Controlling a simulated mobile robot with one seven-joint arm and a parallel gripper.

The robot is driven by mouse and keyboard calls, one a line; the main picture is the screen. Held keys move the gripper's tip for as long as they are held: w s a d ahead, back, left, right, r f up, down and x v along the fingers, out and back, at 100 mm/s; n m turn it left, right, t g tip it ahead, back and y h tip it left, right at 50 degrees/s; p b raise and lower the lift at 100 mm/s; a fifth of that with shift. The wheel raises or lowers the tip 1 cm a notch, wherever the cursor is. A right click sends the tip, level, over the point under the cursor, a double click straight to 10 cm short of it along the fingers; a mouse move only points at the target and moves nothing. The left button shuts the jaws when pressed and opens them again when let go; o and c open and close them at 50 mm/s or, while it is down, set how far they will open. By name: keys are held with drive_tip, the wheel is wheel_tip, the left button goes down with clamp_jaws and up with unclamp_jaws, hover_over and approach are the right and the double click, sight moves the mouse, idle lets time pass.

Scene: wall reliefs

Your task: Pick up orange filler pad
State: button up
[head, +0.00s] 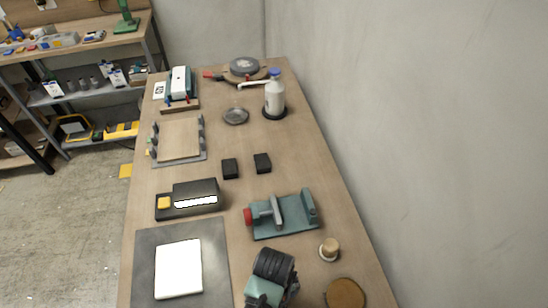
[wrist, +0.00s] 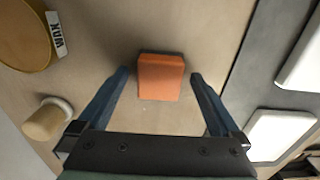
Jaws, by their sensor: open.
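The orange filler pad (wrist: 161,77) is a small block lying on the wooden bench top in the wrist view. My gripper (wrist: 159,75) is open, with one dark blue finger on each side of the pad. A gap shows between each finger and the pad, and nothing is held. How far the fingertips are above the bench I cannot tell. In the head view my arm is at the bottom edge, and I do not see the pad there.
A grey mat (head: 216,286) with a white slab (head: 178,268) lies to the left. A wooden knob (head: 330,248) and a round brown tin (head: 345,294) stand to the right. A teal vise (head: 284,216) and a dark box with a yellow button (head: 190,198) lie beyond.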

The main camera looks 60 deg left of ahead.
drive_tip(key=shift+f, duration=0.4)
drive_tip(key=shift+c, duration=0.3)
drive_tip(key=c, duration=1.4)
drive_tip(key=shift+o, duration=0.2)
wheel_tip(320, 180, up, 10)
drive_tip(key=shift+r, duration=0.1)
